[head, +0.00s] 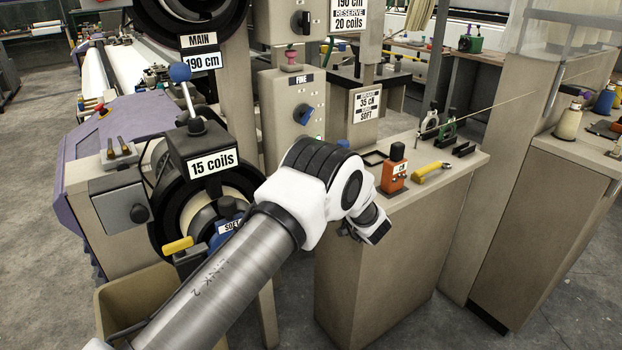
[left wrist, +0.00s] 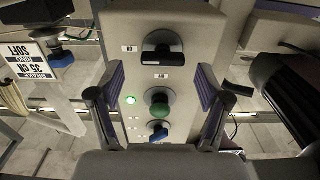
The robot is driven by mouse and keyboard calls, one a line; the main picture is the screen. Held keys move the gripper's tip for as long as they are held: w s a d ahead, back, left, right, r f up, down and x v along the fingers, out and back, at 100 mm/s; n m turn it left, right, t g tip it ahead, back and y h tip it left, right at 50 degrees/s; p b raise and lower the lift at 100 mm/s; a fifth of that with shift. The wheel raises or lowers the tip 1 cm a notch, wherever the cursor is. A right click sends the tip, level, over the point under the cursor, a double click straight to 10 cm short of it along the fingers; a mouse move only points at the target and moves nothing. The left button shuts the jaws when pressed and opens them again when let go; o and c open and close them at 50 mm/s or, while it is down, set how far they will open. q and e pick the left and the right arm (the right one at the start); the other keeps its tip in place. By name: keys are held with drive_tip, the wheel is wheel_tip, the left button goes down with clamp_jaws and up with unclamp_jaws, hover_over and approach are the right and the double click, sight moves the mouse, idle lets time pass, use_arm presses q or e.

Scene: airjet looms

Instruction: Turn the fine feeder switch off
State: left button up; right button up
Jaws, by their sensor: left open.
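The fine feeder's box (head: 291,100), labelled FINE, stands in the middle of the head view with a blue knob (head: 306,115) on its face. My left arm covers its lower part there. The left wrist view looks upside down at what appears to be this box's panel (left wrist: 190,30). It shows a black switch (left wrist: 162,52) with its handle lying across the picture, a green button (left wrist: 159,105), a blue knob (left wrist: 158,130) and a lit green lamp (left wrist: 130,100). My left gripper (left wrist: 160,80) is open and empty, its fingers either side of the panel's middle. Contact cannot be judged.
Another box with a black knob (head: 300,21) sits above. A bench (head: 440,185) with an orange device (head: 395,170) and a yellow-handled tool (head: 432,172) stands right. Open floor (head: 560,290) shows at the lower right.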

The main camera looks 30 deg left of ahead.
use_arm(q)
drive_tip(key=x, duration=0.2)
drive_tip(key=shift+a+r, duration=0.1)
drive_tip(key=shift+a, duration=0.25)
drive_tip(key=c, duration=1.2)
drive_tip(key=shift+o, duration=0.2)
